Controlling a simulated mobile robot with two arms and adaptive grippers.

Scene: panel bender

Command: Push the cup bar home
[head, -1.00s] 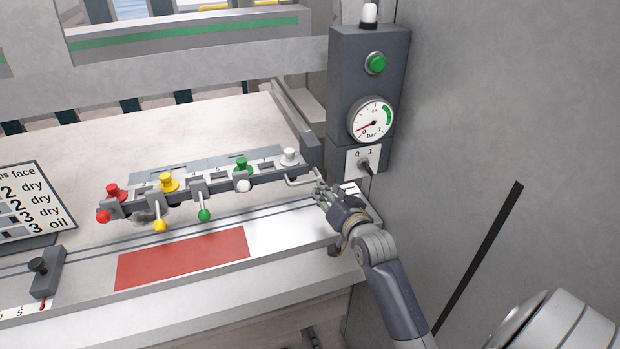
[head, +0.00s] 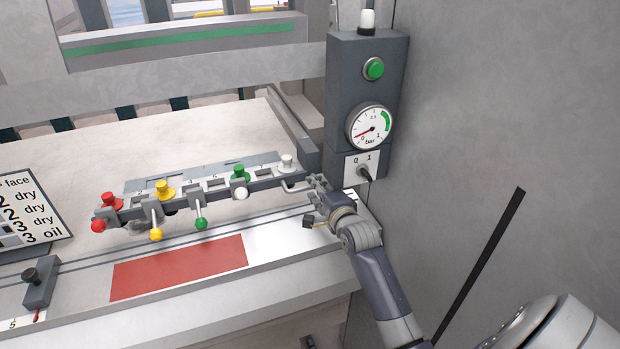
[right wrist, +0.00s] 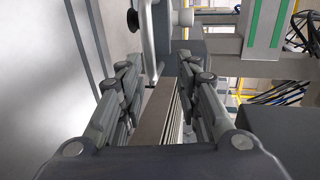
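The cup bar (head: 215,193) is a long grey bar with red, yellow, green and white cups along it and small coloured levers on its front. It lies across the pale machine table. A bent metal handle (head: 295,187) sticks out at its right end. My right gripper (head: 315,191) is at this handle. In the right wrist view the fingers of my right gripper (right wrist: 165,85) are apart, with the handle (right wrist: 149,50) ahead, partly between them and nearer the left finger. I cannot tell whether they touch. My left gripper is not in view.
A grey control post (head: 367,100) with a green button, a gauge reading near zero and a 0/1 switch stands just behind my right gripper. A red plate (head: 180,267) lies in front of the bar. A sign (head: 30,212) is at left. A grey wall closes the right side.

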